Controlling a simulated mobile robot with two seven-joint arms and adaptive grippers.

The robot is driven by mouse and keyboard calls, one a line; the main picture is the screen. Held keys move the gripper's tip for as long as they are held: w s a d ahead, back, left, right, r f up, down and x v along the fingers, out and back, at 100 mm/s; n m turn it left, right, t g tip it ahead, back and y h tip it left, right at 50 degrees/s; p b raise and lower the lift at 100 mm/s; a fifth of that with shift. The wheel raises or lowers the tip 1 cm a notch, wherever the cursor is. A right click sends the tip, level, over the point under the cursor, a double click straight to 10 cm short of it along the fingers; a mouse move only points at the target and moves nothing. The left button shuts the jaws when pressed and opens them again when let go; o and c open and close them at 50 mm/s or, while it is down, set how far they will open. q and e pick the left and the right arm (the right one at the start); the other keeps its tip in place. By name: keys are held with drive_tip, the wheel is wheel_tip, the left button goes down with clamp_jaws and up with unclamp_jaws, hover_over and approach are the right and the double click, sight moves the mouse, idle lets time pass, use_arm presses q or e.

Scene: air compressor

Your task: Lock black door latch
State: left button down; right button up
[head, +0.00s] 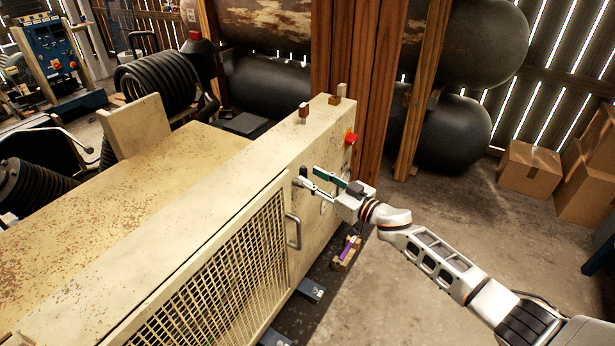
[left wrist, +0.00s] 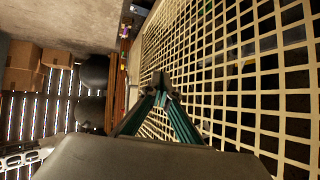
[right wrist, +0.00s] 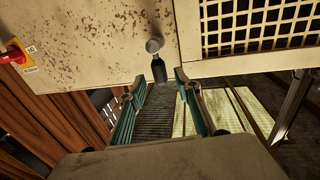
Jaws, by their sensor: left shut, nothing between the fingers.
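The black latch (right wrist: 157,69) with a round grey knob (right wrist: 154,45) sits on the cream panel beside the mesh door (right wrist: 250,22) in the right wrist view. My right gripper (right wrist: 155,86) is open, with its fingertips on either side of the line to the latch. I see no contact with the latch. In the head view my right gripper (head: 318,183) is close to the panel, right of the mesh door (head: 215,285); the latch is hard to make out there. My left gripper (left wrist: 161,80) is shut and empty in front of the mesh; it is not visible in the head view.
A grey door handle (head: 294,231) stands out left of my right gripper. A red switch (head: 350,137) is on the compressor's end, also in the right wrist view (right wrist: 14,52). Cardboard boxes (head: 530,170) stand far right. The floor right of the compressor is mostly clear.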

drive_tip(key=shift+b+x, duration=0.3)
drive_tip(key=shift+x, duration=1)
clamp_jaws()
